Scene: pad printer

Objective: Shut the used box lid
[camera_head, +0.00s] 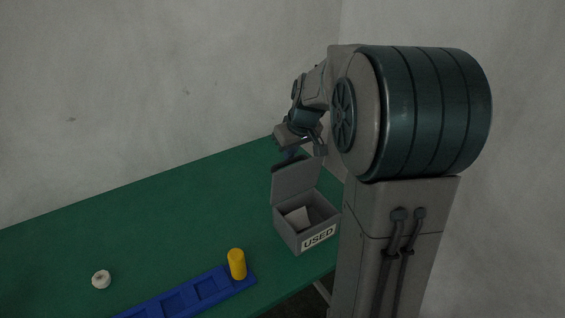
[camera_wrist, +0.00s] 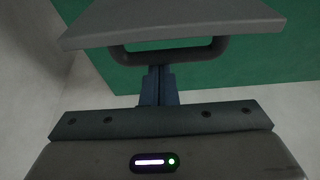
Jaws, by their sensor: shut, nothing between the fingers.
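The used box (camera_head: 308,228) is a grey box with a label reading "USED" on its front. Its lid (camera_head: 295,180) stands raised at the back, so the box is open, and a pale item (camera_head: 298,217) lies inside. My gripper (camera_head: 291,155) is behind the top of the raised lid. In the wrist view the shut, empty fingers (camera_wrist: 159,82) are near a dark handle loop (camera_wrist: 190,55) below the lid's grey edge (camera_wrist: 175,22). I cannot tell whether the fingers touch the handle.
The green table (camera_head: 150,215) runs along a grey wall. A blue tray (camera_head: 190,294) with square recesses lies at the front, with a yellow cylinder (camera_head: 237,264) at its right end. A small white round piece (camera_head: 101,279) sits at the left. The table's back half is clear.

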